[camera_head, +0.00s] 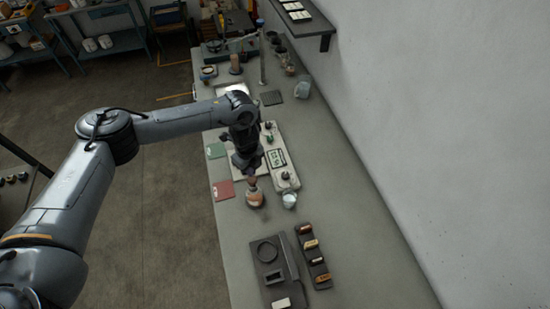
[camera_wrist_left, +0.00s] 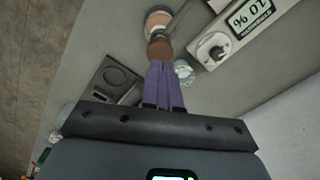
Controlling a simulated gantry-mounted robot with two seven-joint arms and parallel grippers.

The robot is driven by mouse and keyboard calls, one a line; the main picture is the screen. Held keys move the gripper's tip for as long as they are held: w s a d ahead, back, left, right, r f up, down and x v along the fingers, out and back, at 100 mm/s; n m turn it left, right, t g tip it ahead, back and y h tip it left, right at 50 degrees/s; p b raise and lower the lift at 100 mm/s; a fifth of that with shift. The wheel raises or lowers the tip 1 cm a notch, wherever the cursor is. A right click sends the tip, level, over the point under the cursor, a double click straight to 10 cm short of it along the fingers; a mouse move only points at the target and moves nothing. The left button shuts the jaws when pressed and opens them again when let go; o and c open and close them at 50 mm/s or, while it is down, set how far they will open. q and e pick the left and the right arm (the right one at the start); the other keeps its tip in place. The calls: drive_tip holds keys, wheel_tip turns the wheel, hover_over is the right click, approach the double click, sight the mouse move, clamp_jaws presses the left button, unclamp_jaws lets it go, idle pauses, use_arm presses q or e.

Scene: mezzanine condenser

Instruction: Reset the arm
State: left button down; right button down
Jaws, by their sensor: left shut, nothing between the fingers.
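My left arm comes in from the left in the camera_head view and reaches over the long grey bench. My left gripper (camera_head: 249,174) points down just above a small round vessel with a brown top (camera_head: 255,198). In the left wrist view the gripper's two purple fingers (camera_wrist_left: 161,68) are together with nothing between them. The vessel's brown top (camera_wrist_left: 159,47) shows just beyond the fingertips. I cannot tell whether the tips touch it. My right gripper is in neither view.
A white device with a display (camera_head: 277,157) lies beside the gripper. A glass vessel (camera_head: 289,200) is to the right of the brown-topped one. A dark tray (camera_head: 268,256) and a rack (camera_head: 313,256) lie nearer. A red card (camera_head: 223,190) lies left. A wall bounds the bench's right.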

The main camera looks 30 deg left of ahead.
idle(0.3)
use_arm(q)
drive_tip(key=s+d+f+m+t+h+p, duration=0.1)
drive_tip(key=s+d+f+h, duration=0.1)
drive_tip(key=d, duration=0.8)
drive_tip(key=s+d+f+m+t+h, duration=0.1)
drive_tip(key=s+d+f, duration=0.1)
drive_tip(key=d, duration=0.8)
drive_tip(key=s+d+r+n+t+h+p, duration=0.1)
drive_tip(key=s+d+r+n+t+h, duration=0.15)
drive_tip(key=d, duration=0.45)
drive_tip(key=s+d+r+n+t+h, duration=0.1)
drive_tip(key=s+d+r, duration=0.1)
drive_tip(key=d+r, duration=0.35)
drive_tip(key=s+a+r+n+t+y+p, duration=0.2)
drive_tip(key=s+a+r+n+y, duration=0.15)
drive_tip(key=a+n, duration=0.4)
drive_tip(key=s+a+f+n+g+y, duration=0.1)
drive_tip(key=s+a+n+g, duration=0.3)
drive_tip(key=s+a+n, duration=0.5)
drive_tip(key=s+a+y, duration=0.1)
drive_tip(key=s+a, duration=0.2)
drive_tip(key=a, duration=0.2)
drive_tip(key=shift+s+f+y+p, duration=0.2)
drive_tip(key=shift+s+y+p, duration=0.1)
drive_tip(key=shift+s+y, duration=0.1)
